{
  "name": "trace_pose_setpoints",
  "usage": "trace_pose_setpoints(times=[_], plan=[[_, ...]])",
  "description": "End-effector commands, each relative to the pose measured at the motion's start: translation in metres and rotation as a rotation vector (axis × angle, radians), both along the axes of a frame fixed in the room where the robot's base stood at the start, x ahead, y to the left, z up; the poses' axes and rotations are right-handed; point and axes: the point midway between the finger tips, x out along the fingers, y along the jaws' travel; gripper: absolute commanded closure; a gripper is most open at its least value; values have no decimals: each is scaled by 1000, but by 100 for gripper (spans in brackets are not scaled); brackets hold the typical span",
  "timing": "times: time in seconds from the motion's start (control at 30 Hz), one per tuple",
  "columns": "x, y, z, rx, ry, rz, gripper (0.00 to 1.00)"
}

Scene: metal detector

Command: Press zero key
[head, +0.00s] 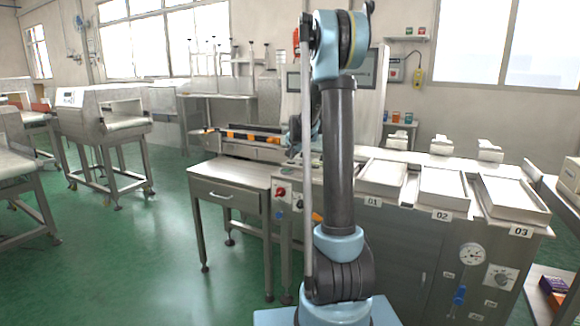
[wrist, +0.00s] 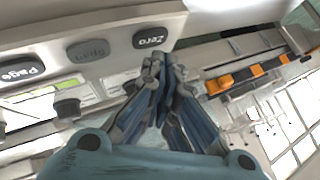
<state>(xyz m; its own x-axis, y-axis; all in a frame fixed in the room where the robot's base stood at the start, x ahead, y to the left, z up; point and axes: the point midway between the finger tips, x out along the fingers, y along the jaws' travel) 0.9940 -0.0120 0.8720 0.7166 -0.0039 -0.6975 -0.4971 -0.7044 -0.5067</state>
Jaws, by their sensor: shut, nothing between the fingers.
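The zero key (wrist: 150,38) is a dark grey oval button with white "Zero" lettering, on a pale panel (wrist: 110,22) at the top of the wrist view. My gripper (wrist: 161,58) is shut and empty. Its fingertips point at the panel and show just below the zero key in the picture, slightly to its right. I cannot tell whether the tips touch the panel or how far off they are. In the head view the gripper is hidden behind my arm, and the zero key cannot be made out.
The span key (wrist: 88,50) and page key (wrist: 20,72) lie left of the zero key. A dark knob (wrist: 67,108) sits lower left. A conveyor with orange parts (wrist: 235,80) is at right. In the head view, a drawer table (head: 228,190) and numbered trays (head: 443,187) flank my arm.

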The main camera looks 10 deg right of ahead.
Motion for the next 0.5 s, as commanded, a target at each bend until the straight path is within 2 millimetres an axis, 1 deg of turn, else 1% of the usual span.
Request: trace_pose_setpoints(times=[0.23, 0.5], plan=[[0, 0, 4, 0, 0, 0, 100], [0, 0, 25, 0, 0, 0, 100]])
